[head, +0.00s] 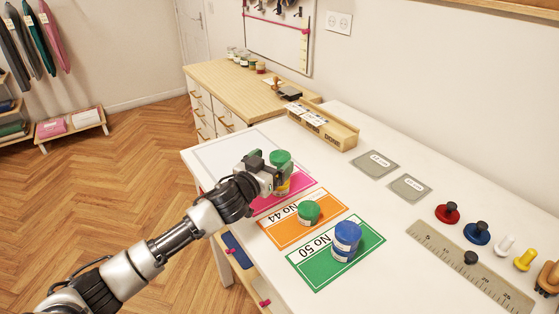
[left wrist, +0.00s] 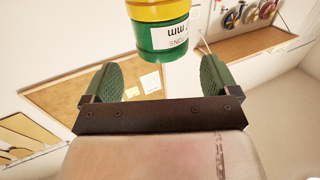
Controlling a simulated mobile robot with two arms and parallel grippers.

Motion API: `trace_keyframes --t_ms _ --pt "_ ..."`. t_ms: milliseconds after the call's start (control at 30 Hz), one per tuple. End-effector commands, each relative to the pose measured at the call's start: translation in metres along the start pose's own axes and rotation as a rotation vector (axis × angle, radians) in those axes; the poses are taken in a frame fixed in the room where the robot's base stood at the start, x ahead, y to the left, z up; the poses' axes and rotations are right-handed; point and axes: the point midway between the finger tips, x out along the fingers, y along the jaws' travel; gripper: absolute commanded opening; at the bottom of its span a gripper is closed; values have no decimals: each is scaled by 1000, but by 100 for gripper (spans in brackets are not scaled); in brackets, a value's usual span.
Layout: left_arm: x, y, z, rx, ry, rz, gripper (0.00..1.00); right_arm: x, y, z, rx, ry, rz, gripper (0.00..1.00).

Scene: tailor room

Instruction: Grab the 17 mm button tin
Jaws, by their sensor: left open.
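A green tin (head: 280,158) stands upright at the pink card (head: 309,179), on top of what looks like a yellow tin (head: 283,188). In the left wrist view the picture is upside down; the green tin (left wrist: 163,37) carries a white label with "mm" legible and a 7 partly visible, and the yellow one (left wrist: 158,9) adjoins it. My left gripper (left wrist: 160,70) is open, its two green-padded fingers apart with nothing between them. The tin lies just beyond the fingertips. In the head view my left gripper (head: 266,173) is close beside the stack and hides part of it.
A green tin (head: 308,213) sits on the orange "No 44" card (head: 275,232), and a blue tin (head: 346,241) on the green "No 50" card (head: 318,275). A wooden box (head: 340,137) stands behind. Grey cards (head: 375,162), stamps and a ruler (head: 470,265) lie right on the white table.

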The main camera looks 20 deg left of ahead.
Motion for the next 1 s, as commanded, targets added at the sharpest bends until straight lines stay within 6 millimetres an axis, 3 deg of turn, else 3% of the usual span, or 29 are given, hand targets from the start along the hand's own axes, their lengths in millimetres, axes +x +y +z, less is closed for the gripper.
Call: trace_keyframes --t_ms 300,633,1000 --pt "41 -4 7 0 1 1 89 -6 1 -5 0 7 1 84" --pt "47 -4 8 -1 0 0 89 -6 1 -4 0 7 1 84" --pt "47 -4 8 -1 0 0 34 -6 2 -3 0 5 2 84"
